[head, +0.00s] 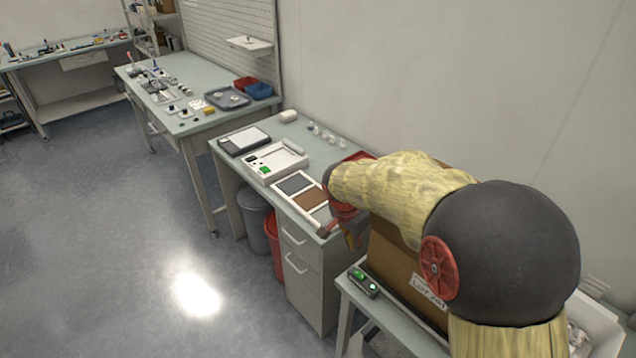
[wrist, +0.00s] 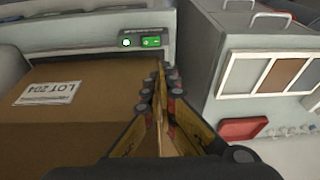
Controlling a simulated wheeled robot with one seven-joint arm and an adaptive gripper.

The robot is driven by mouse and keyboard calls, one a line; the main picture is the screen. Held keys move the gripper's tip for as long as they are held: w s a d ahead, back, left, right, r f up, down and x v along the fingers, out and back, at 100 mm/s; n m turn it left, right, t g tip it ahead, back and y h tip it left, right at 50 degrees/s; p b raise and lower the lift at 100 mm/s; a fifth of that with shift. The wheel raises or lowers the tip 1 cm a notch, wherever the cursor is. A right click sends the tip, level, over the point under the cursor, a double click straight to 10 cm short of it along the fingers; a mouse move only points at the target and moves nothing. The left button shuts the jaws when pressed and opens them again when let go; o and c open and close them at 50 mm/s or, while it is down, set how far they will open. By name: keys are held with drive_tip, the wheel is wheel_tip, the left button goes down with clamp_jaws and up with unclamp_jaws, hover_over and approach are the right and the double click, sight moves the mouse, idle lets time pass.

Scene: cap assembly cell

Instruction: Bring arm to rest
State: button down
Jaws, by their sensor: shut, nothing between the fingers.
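My gripper (wrist: 160,75) is shut and empty in the wrist view, its two long fingers meeting. In that view the fingers lie in front of a cardboard box (wrist: 75,85) with a "LOT 204" label. I cannot tell whether they touch it. In the head view my arm covers much of the box (head: 385,250), and the gripper (head: 352,240) shows only in part beside it, below the bent arm.
The box stands on a low bench (head: 400,325) with a green-lit device (head: 363,283) at its corner. A drawer bench (head: 228,170) behind carries trays. A red bin (head: 274,245) and a grey bin (head: 255,215) stand under it. Floor at left is clear.

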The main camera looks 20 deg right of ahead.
drive_tip(key=s+a+r+n+t+y, duration=0.1)
drive_tip(key=s+a+r+n, duration=0.2)
drive_tip(key=s, duration=0.4)
drive_tip(key=s+a+r+n+t+y, duration=0.1)
drive_tip(key=s+a+r+n, duration=0.3)
drive_tip(key=s+r+n, duration=0.2)
drive_tip(key=s+a+r+n+t+y, duration=0.1)
drive_tip(key=s+a+r+n+t, duration=0.1)
drive_tip(key=s+r, duration=0.5)
drive_tip(key=s+a+n, duration=0.1)
drive_tip(key=s+n, duration=0.1)
drive_tip(key=s, duration=0.1)
drive_tip(key=shift+a+r, duration=0.25)
drive_tip(key=shift+a, duration=0.05)
idle(4.4)
